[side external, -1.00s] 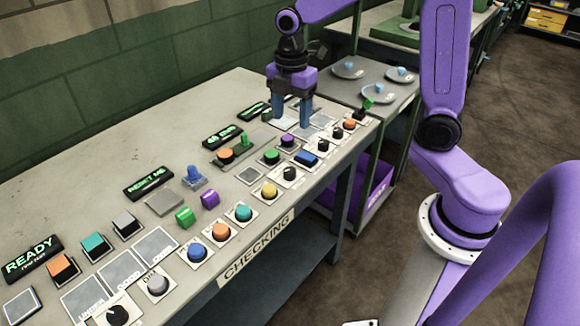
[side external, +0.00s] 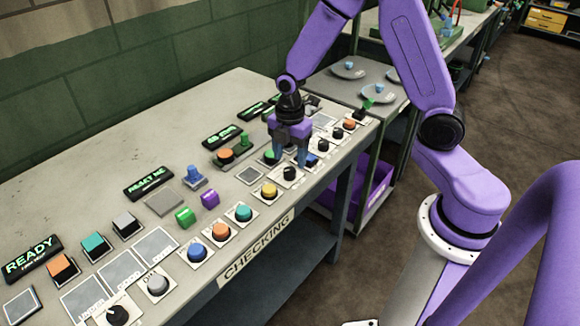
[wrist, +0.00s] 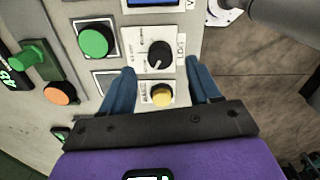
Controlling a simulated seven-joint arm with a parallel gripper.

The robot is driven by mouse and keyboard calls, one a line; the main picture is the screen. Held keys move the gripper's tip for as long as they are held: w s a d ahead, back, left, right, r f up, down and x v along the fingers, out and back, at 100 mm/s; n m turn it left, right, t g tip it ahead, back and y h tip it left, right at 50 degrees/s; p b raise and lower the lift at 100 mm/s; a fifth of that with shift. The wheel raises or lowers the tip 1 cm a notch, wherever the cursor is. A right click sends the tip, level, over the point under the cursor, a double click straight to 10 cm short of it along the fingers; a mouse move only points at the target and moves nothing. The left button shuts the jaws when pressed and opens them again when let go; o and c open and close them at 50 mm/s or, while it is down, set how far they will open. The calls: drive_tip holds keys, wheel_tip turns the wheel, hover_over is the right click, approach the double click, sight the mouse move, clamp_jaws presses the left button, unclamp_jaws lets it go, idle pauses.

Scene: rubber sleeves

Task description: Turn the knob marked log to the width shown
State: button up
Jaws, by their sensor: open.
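A black knob (wrist: 160,54) on a white plate shows in the wrist view, with a small label beside it that may read log. It also shows in the side external view (side external: 289,173), just in front of my gripper. My gripper (side external: 291,160) is open and empty, low over the panel. In the wrist view my gripper (wrist: 160,68) has one blue finger on each side of the knob's plate, and the knob lies near the gap between the tips. I cannot tell whether either finger touches it. A display (side external: 222,136) has green text too small to read surely.
A yellow button (wrist: 161,96) lies between the fingers in the wrist view. A green button (wrist: 95,41) and a blue switch (side external: 310,159) are close by. Several more buttons and knobs line the grey table (side external: 180,120). A READY display (side external: 30,258) stands at the left.

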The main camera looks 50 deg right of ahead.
sight(290, 170)
drive_tip(key=shift+f, duration=2.25)
drive_tip(key=shift+c, duration=0.3)
drive_tip(key=c, duration=1)
